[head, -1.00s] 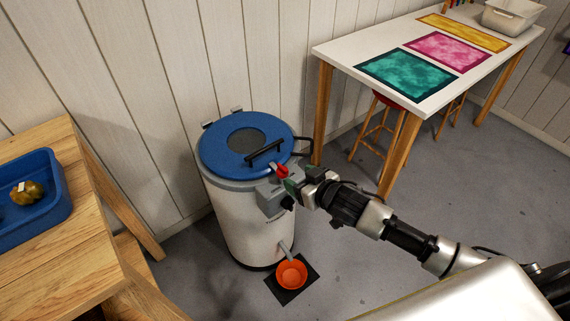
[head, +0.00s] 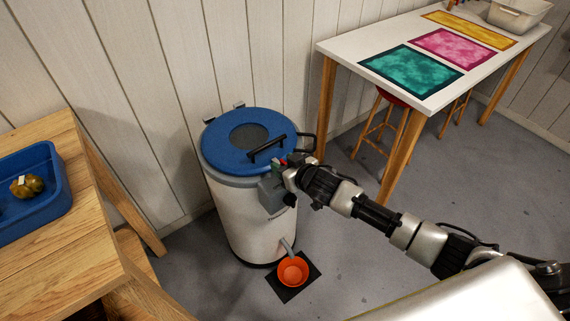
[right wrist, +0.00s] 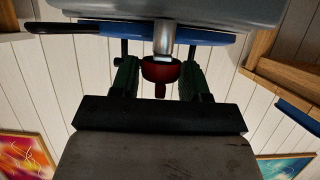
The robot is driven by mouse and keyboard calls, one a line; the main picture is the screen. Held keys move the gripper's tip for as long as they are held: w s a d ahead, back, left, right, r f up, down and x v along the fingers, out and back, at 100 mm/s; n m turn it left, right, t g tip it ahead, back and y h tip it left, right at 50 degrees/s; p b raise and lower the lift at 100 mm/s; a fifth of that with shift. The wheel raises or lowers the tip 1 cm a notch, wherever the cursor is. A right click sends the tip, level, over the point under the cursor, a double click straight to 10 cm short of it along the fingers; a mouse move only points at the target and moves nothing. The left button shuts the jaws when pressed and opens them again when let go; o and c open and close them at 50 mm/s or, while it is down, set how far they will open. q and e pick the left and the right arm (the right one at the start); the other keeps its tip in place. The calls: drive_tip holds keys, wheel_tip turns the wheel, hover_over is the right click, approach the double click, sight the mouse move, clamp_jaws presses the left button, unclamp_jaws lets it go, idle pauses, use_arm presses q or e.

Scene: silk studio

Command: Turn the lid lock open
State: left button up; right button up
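The bin-like white vessel (head: 246,222) has a blue lid (head: 222,153) with a black bar handle (head: 267,148); the lid lies down on it. A red lock knob (right wrist: 161,70) on a metal stem shows in the right wrist view, at the vessel's rim. My right gripper (right wrist: 160,77) has its green-padded fingers on either side of the knob, very close to it. I cannot tell whether both pads press on it. In the head view my right gripper (head: 281,167) is at the lock and mostly hides it. My left gripper is out of view.
A grey box (head: 274,193) sits on the vessel's side below the lock. An orange bowl (head: 293,272) stands under the spout on a dark mat (head: 313,274). A wooden table (head: 62,232) with a blue tray (head: 55,207) is left; a white table (head: 350,46) is right.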

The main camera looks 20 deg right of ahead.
drive_tip(key=c, duration=0.5)
